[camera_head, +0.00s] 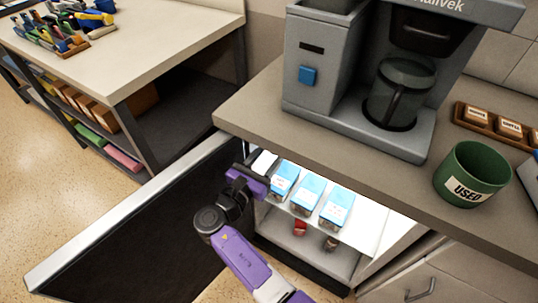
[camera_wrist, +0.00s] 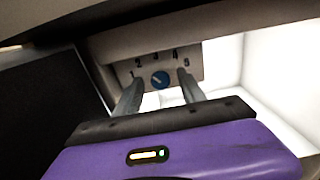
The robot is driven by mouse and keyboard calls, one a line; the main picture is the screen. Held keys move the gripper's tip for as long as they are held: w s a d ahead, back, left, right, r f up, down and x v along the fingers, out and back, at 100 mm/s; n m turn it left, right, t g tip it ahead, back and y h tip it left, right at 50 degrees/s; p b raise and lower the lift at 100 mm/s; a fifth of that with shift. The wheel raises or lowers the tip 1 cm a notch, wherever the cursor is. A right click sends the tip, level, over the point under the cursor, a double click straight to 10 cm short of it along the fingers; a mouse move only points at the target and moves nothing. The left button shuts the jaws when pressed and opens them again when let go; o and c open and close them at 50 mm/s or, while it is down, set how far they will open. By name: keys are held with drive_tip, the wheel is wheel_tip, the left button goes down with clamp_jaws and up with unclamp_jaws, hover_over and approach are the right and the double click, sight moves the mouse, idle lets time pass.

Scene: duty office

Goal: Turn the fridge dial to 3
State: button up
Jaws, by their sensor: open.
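The fridge dial (camera_wrist: 160,79) is a small round blue knob with a pale pointer mark, on a beige panel (camera_wrist: 158,63) with numbers around it. The mark seems to lean to the upper left, but I cannot tell which number it points at. My gripper (camera_wrist: 159,76) is open, its two fingers either side of the dial in the wrist view; I cannot tell whether they touch it. In the head view, my purple gripper (camera_head: 248,179) reaches into the open, lit fridge (camera_head: 372,226) at its upper left, and the dial is hidden there.
The dark fridge door (camera_head: 140,225) stands open at left, close to my arm. Several blue-topped boxes (camera_head: 307,190) sit on the shelf right of my gripper. A counter (camera_head: 330,140) overhangs the fridge, bearing a coffee machine (camera_head: 318,70) and a green "USED" cup (camera_head: 470,172).

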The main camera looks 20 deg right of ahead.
clamp_jaws()
idle(0.4)
drive_tip(key=shift+s+f+m+b, duration=0.1)
drive_tip(key=shift+m+b, duration=1.7)
drive_tip(key=shift+m, duration=2.1)
unclamp_jaws()
drive_tip(key=shift+d, duration=0.1)
